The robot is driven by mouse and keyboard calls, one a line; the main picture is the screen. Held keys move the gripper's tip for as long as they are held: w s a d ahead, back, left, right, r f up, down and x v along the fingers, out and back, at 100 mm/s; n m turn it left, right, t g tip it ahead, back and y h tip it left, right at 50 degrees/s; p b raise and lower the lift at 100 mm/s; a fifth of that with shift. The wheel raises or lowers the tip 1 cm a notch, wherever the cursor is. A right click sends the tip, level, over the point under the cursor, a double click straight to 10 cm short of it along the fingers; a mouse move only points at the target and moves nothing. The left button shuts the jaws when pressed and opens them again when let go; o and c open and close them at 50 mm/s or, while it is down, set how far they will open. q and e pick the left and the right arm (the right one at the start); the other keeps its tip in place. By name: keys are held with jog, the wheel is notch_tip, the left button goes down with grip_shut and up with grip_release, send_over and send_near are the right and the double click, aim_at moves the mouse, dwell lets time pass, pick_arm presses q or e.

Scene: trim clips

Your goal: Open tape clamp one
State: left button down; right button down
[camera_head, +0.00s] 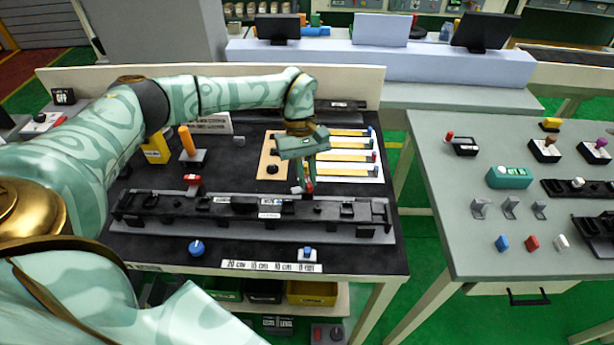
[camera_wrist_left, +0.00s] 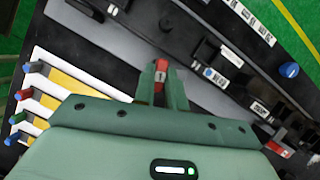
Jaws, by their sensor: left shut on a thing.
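My left gripper (camera_head: 304,186) points down at the back edge of the long black trim piece (camera_head: 160,207), right of its middle. In the left wrist view its two fingers (camera_wrist_left: 161,88) are closed on the red part of a clamp (camera_wrist_left: 160,70), which has a small pale mark. In the head view a bit of this red clamp (camera_head: 309,188) shows beside the fingertips; its base is mostly hidden. A second red clamp (camera_head: 192,180) stands further left along the trim, and also shows in the left wrist view (camera_wrist_left: 278,148). My right gripper is not in view.
A panel of yellow strips (camera_head: 340,145) with coloured ends lies behind the gripper. An orange-handled tool (camera_head: 187,140) stands at left. A blue knob (camera_head: 196,248) and a blue-topped button (camera_head: 307,254) sit in front of the trim. A grey table (camera_head: 460,220) stands at right.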

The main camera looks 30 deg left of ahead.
pick_arm(q)
jog(key=shift+w+m, duration=0.1)
jog(key=shift+m, duration=0.5)
jog(key=c, duration=1.4)
grip_release()
jog(key=shift+c, duration=0.2)
jog(key=shift+r, duration=0.1)
jog(key=p+v, duration=0.1)
jog(key=v, duration=1.5)
jog(key=shift+w+d, duration=0.25)
